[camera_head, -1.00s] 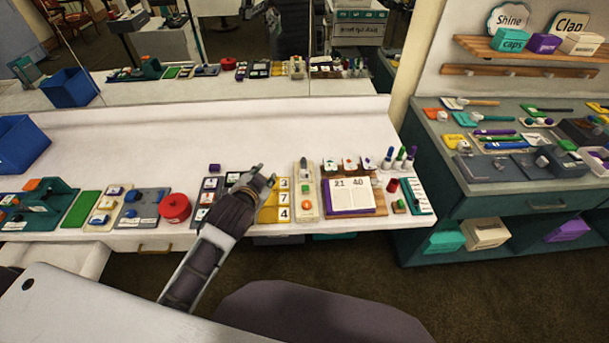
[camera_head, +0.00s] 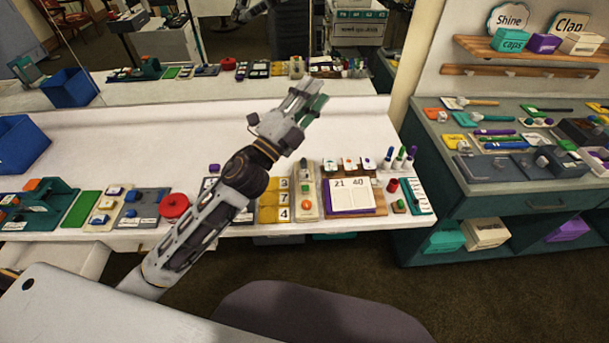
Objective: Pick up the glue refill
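My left gripper (camera_head: 306,101) is raised above the white counter (camera_head: 180,130), near its back edge. A dark green flat piece (camera_head: 317,104) sits at its fingers, which look shut on it. No label on this piece is readable, so I cannot tell whether it is the glue refill. My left forearm crosses the front of the counter and hides part of the dark tile board. My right gripper is not in view.
A mirror stands behind. The counter's middle left is clear.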

